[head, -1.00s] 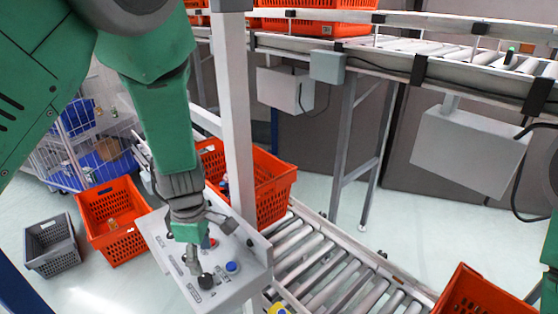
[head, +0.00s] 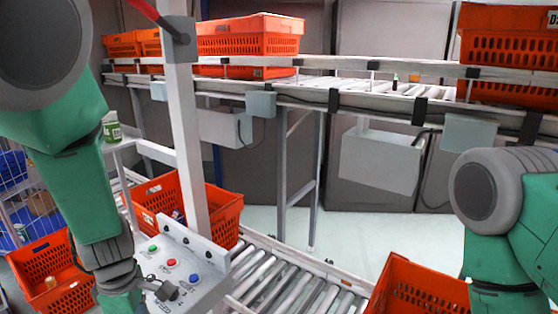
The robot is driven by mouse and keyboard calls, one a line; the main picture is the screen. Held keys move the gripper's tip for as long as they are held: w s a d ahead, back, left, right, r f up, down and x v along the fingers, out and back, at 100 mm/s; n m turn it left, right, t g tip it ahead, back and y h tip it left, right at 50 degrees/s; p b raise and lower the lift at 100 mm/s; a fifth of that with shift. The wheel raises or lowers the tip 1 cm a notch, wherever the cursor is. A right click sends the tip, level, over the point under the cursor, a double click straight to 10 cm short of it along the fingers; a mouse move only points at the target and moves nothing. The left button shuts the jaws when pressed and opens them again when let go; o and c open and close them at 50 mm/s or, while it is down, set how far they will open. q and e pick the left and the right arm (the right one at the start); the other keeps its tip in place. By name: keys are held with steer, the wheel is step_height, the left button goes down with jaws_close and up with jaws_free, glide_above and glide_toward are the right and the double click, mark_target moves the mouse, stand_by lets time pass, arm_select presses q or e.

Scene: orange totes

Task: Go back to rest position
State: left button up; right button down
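My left arm hangs down at the left of the head view. Its gripper (head: 122,302) is at the bottom edge, beside the left side of a grey control panel (head: 205,295). The fingers are mostly cut off or hidden, so I cannot tell whether they are open. The panel's green, red and blue buttons (head: 195,279) are uncovered. My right arm is bent at the right edge, and its gripper is below the frame.
An orange tote (head: 410,288) is at bottom centre-right, near the lower roller conveyor (head: 285,280). Another orange tote (head: 225,215) stands behind the panel post (head: 187,130). Totes sit on the upper conveyor (head: 350,97). A green-labelled bottle (head: 112,128) is at left.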

arm_select(q)
steer(key=s+a+f+m+y+b, duration=0.1)
steer(key=s+a+f+m+b, duration=0.3)
steer(key=f, duration=0.6)
steer(key=s+a+f+m+y+b, duration=0.1)
steer(key=s+f+m+b, duration=0.5)
steer(key=f, duration=0.4)
steer(key=s+d+f+m+h+b, duration=0.2)
steer(key=s+d+f+m+b, duration=0.2)
steer(key=s+f+m+b, duration=0.4)
steer(key=s+f+m, duration=0.2)
steer(key=s+f, duration=0.3)
steer(key=f, duration=0.2)
steer(key=shift+m+t, duration=0.3)
steer(key=shift+w, duration=0.2)
